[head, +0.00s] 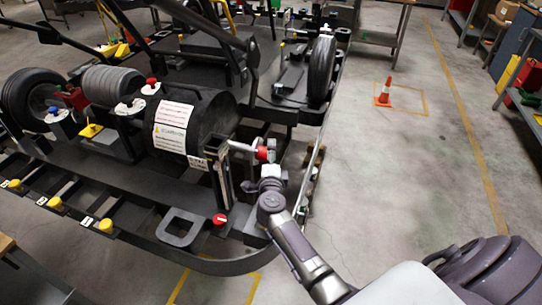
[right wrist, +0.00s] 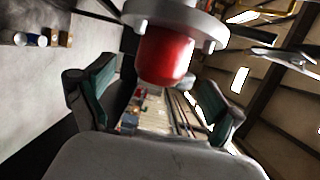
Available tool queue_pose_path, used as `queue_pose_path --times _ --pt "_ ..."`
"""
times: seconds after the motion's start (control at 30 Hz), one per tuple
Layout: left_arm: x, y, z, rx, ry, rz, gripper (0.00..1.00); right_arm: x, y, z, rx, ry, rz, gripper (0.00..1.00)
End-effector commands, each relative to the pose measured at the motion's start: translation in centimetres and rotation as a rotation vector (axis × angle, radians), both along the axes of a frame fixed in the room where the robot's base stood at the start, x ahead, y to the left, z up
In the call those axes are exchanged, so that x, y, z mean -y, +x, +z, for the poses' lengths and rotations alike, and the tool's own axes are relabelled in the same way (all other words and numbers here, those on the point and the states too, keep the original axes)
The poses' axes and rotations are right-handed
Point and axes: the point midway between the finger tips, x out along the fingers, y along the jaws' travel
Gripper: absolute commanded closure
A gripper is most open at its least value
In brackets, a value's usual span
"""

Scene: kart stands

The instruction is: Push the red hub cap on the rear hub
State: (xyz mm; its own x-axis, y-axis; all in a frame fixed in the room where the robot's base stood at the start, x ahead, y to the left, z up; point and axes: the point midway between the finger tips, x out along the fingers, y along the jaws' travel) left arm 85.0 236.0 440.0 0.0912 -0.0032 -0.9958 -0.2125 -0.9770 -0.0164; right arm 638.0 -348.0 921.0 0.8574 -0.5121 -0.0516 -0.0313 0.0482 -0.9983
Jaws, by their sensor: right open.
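The red hub cap (head: 262,153) is at the end of the silver rear axle, on the right side of the kart frame. In the right wrist view the red cap (right wrist: 165,58) is up against the pale metal flange of the rear hub (right wrist: 172,14); whether it is fully seated I cannot tell. My right gripper (head: 269,173) is just below the hub in the head view. In the right wrist view its two teal-padded fingers (right wrist: 155,92) are wide apart, and neither visibly touches the cap. My left gripper is not in view.
The kart's black frame rail (head: 215,264) curves close around the right arm. A red knob (head: 219,219) sits at the frame's front. An orange cone (head: 384,92) stands on open floor to the right.

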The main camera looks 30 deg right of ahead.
Motion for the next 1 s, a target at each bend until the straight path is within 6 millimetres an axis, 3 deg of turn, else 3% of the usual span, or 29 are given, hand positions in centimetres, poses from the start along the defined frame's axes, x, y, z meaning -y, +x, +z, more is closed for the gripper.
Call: queue_pose_path --times 0.5,1.0 --pt "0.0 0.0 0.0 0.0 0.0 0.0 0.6 -3.5 -5.9 0.3 -0.001 0.003 0.0 0.07" --pt "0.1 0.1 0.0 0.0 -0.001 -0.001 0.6 -3.8 -6.4 0.4 0.0 0.0 0.0 0.07"
